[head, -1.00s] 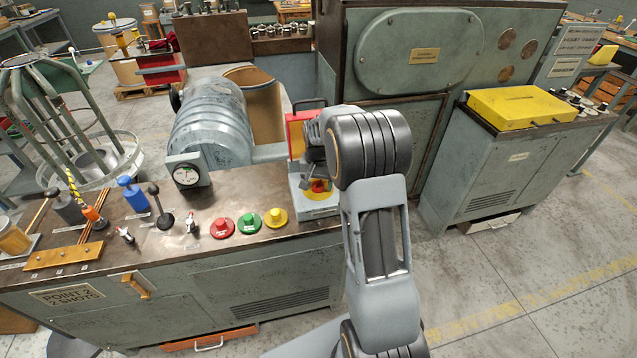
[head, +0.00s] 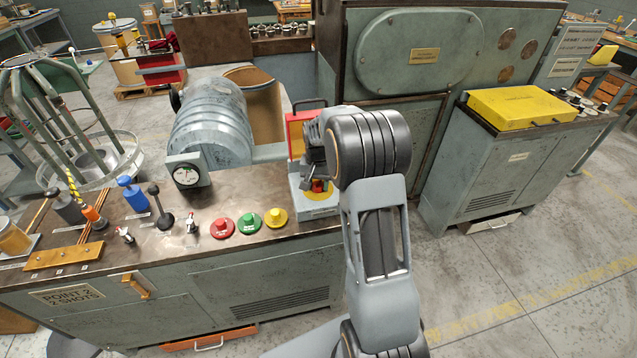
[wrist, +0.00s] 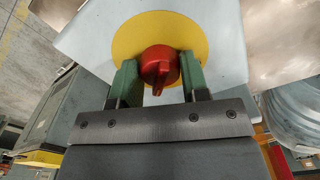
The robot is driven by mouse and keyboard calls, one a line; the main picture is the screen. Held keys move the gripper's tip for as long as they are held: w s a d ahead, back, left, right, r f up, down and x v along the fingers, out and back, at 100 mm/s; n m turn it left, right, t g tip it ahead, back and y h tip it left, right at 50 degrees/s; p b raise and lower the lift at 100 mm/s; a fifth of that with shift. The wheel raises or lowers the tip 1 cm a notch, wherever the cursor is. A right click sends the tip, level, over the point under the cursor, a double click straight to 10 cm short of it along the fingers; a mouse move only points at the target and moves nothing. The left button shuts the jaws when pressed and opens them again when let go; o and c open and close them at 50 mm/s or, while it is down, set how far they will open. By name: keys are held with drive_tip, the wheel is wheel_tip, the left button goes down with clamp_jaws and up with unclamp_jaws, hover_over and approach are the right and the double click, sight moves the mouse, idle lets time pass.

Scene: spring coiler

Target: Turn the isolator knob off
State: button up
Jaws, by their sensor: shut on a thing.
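The isolator knob (wrist: 159,66) is red and sits on a round yellow plate (wrist: 200,40) on a pale grey box. In the wrist view my gripper (wrist: 158,75) has one green-padded finger on each side of the knob and is shut on it. The knob's ridge points toward the gripper's palm in that view. In the head view the knob (head: 318,186) shows only as a small red patch on its box (head: 318,207) at the console's right end. My arm and gripper hide much of it there.
A red upright panel (head: 297,135) stands just behind the knob box. Red (head: 221,226), green (head: 249,223) and yellow (head: 276,217) push buttons lie to its left on the console top, with a gauge (head: 186,174) and levers beyond. Open floor lies to the right.

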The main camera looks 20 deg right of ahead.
sight(318, 182)
drive_tip(key=shift+n, duration=0.3)
drive_tip(key=n, duration=0.8)
drive_tip(key=shift+n, duration=0.3)
drive_tip(key=n, duration=0.8)
drive_tip(key=shift+n, duration=0.5)
drive_tip(key=o, duration=0.9)
wheel_tip(318, 182, up, 14)
drive_tip(key=shift+f+p, duration=0.1)
drive_tip(key=shift+p, duration=0.25)
